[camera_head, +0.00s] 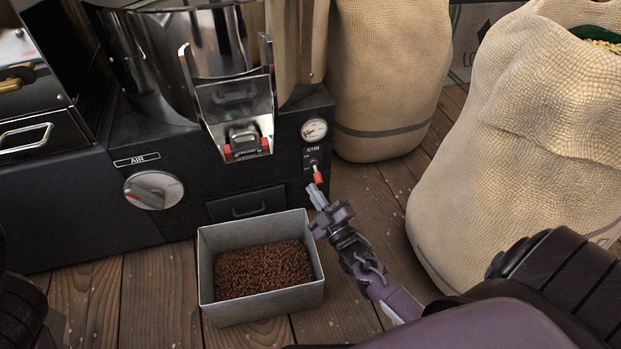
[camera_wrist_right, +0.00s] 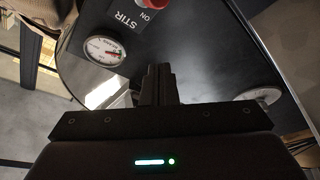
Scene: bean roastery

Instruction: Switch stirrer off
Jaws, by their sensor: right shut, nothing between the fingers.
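The stirrer switch (camera_head: 318,177) is a small lever with a red tip on the roaster's dark front panel, under the STIR label (camera_head: 313,150). Its tip hangs down and outward in the head view. My right gripper (camera_head: 316,195) is shut and empty, with its fingertips just below the red tip; I cannot tell whether they touch it. In the right wrist view, the shut fingers (camera_wrist_right: 158,78) point at the panel, and the red tip (camera_wrist_right: 147,3) is cut by the top edge beside the word ON. My left gripper is not in view.
A round gauge (camera_head: 314,130) sits above the switch. A metal bin of brown beans (camera_head: 207,262) stands on the plank floor left of my right gripper. Large sacks (camera_head: 520,130) stand at the right and behind. The AIR dial (camera_head: 153,190) is farther left.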

